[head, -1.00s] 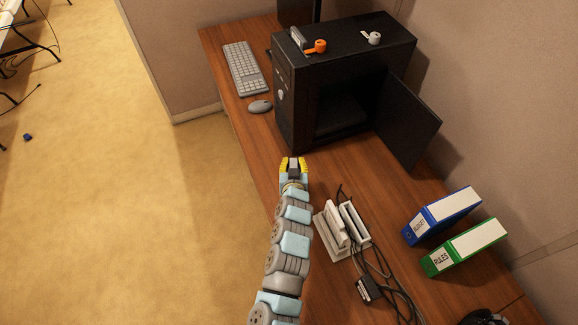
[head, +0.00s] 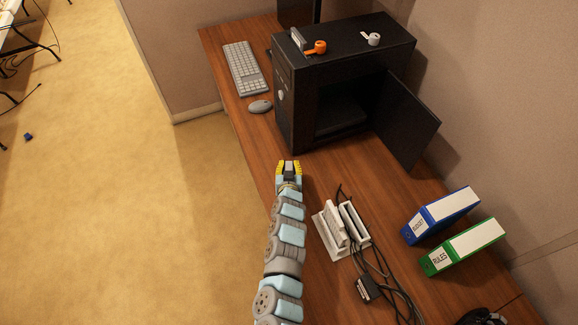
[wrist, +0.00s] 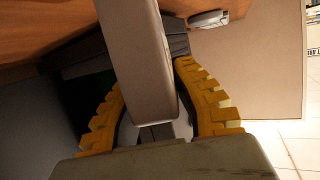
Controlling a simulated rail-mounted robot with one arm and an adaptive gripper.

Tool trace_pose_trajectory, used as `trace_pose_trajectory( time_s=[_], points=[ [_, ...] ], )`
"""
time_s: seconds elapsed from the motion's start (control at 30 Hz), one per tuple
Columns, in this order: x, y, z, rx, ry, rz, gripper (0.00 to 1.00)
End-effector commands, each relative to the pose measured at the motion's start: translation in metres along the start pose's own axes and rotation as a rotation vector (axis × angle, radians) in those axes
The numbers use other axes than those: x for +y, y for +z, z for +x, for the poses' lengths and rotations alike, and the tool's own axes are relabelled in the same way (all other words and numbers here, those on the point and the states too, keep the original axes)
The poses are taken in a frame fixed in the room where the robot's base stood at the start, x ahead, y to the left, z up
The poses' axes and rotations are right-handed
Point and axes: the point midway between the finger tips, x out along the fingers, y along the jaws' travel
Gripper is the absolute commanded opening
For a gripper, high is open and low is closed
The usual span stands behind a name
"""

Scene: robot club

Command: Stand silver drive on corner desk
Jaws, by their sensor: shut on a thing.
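My gripper (head: 288,166), with yellow ribbed fingers, is shut on a flat pale grey slab, which looks like the silver drive (wrist: 140,60). In the wrist view the slab runs from the top edge down between the fingers. In the head view only a small grey part shows between the fingertips. The gripper is over the front edge of the wooden corner desk (head: 350,172), in front of the black computer case; its height above the desk is hard to tell.
The black case (head: 295,110) stands with its side door (head: 408,125) open. A cream slotted stand (head: 328,240), cables and a connector (head: 367,289) lie to the right of my arm. Blue (head: 440,215) and green (head: 465,246) binders stand farther right. Keyboard (head: 245,68) and mouse (head: 260,106) lie left.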

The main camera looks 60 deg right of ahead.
Motion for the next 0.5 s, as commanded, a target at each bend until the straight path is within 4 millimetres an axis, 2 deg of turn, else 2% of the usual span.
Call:
trace_pose_trajectory(
  time_s=[0.1, 0.47, 0.5],
  points=[
    [0.0007, 0.0071, 0.0030, 0.000, 0.001, 0.000, 0.00],
    [0.0006, 0.0107, 0.0041, 0.002, 0.001, 0.001, 0.00],
    [0.0006, 0.0101, 0.0039, 0.002, 0.001, 0.001, 0.34]
  ],
)
